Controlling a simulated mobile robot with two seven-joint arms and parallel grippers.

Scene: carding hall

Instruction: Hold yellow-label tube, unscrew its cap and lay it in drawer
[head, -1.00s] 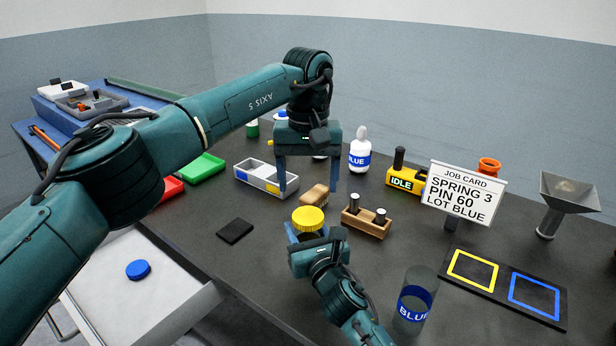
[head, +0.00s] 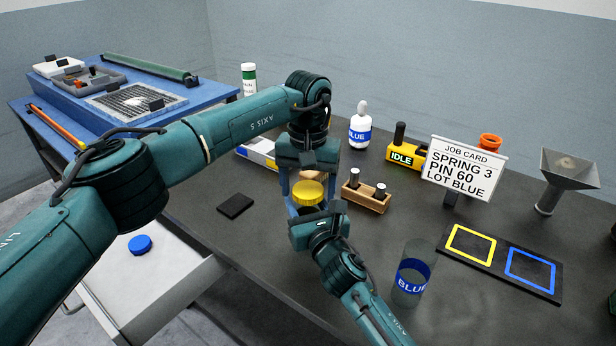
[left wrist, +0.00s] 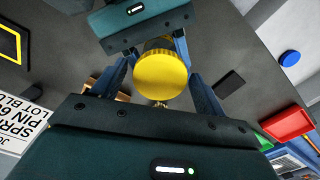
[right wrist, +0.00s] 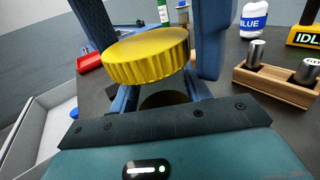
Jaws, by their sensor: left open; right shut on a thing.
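The tube's ribbed yellow cap (head: 308,192) sits upright at the middle of the table and also shows in the left wrist view (left wrist: 162,80) and right wrist view (right wrist: 147,58). My right gripper (head: 308,212) is shut on the tube below the cap. The tube's body and label are mostly hidden by the fingers. My left gripper (head: 309,188) points down from above, open, with one finger on each side of the cap; I cannot tell if they touch it. The open drawer (head: 170,280) is at the lower left, with a blue cap (head: 140,245) in it.
A wooden block with pins (head: 365,197) stands close right of the grippers. A clear blue-label tube (head: 410,282) stands nearer the front. A black pad (head: 235,206) lies to the left. A job card (head: 463,168) and marked mat (head: 500,262) are right.

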